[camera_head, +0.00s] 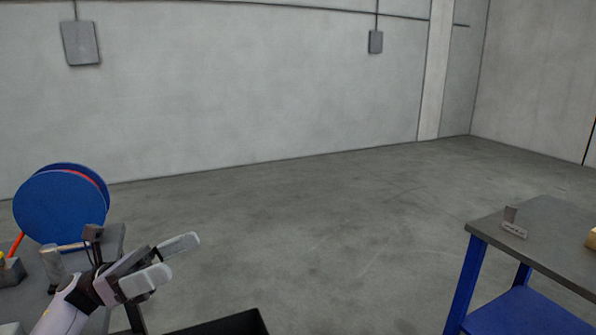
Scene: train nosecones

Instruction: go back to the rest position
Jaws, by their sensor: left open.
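My left gripper (167,259) shows at the lower left of the head view, its arm coming in from the bottom left corner. Its two pale fingers are apart, pointing right, with nothing between them. It is in front of the right end of a grey table (110,240). My right gripper is not in view.
A blue reel (58,207) and small metal parts (51,263) are on the left table. A black bin (222,325) shows at the bottom edge. At right, a blue-legged table (545,245) carries a small grey part (513,228). Bare floor lies between.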

